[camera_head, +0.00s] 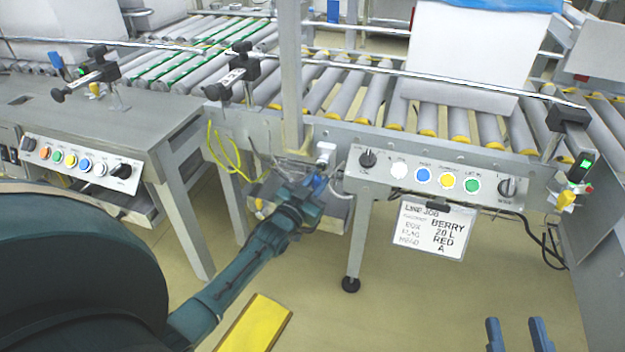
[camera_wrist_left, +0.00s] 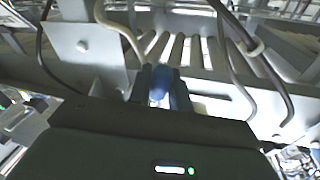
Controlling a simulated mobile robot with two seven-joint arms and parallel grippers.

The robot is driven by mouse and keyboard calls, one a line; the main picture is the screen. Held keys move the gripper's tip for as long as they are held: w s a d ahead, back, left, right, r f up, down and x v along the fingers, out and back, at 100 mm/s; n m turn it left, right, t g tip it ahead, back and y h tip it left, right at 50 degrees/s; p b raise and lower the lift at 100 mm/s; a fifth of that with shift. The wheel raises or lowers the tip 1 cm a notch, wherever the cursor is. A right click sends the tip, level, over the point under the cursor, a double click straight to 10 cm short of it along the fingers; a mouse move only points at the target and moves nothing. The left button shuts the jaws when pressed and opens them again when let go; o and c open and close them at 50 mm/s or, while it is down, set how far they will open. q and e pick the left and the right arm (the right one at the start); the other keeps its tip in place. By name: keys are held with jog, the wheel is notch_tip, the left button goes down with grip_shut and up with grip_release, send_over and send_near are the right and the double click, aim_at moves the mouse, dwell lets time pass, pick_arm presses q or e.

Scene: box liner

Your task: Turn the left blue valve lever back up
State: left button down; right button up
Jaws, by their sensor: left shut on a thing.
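The blue valve lever (camera_head: 319,184) is under the conveyor's front edge, just left of the button panel, and my gripper partly hides it. My left gripper (camera_head: 314,190) is shut on it. In the left wrist view, the blue lever (camera_wrist_left: 160,84) sits between the two dark fingers of my left gripper (camera_wrist_left: 160,90). The lever's exact tilt is hard to tell. My right gripper (camera_head: 518,335) shows only as two blue fingertips at the bottom edge, apart with nothing between them.
A button panel (camera_head: 435,179) with a hanging job sign (camera_head: 433,228) is right of the lever. A grey table leg (camera_head: 357,240) stands close by. A second workbench (camera_head: 120,125) is at the left. The floor (camera_head: 400,305) in front is mostly clear.

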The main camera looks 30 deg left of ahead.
pick_arm(q)
jog(key=shift+w+d+f+n+t, duration=0.15)
jog(key=shift+d+n, duration=0.2)
jog(key=shift+n, duration=0.35)
jog(key=shift+d+r+n+t, duration=0.15)
jog(key=shift+d+n, duration=0.15)
jog(key=shift+n, duration=0.4)
jog(key=shift+f, duration=0.1)
jog(key=c, duration=1.3)
grip_release()
jog(key=s+p, duration=0.1)
jog(key=s, duration=0.3)
jog(key=s+f+p, duration=0.1)
jog(key=s, duration=0.3)
jog(key=s+p, duration=0.2)
jog(key=s, duration=0.3)
jog(key=shift+d+f, duration=0.25)
jog(key=shift+d, duration=0.05)
pick_arm(e)
jog(key=shift+s+d+n+h, duration=0.15)
jog(key=shift+d+n+h, duration=0.25)
jog(key=shift+h, duration=0.1)
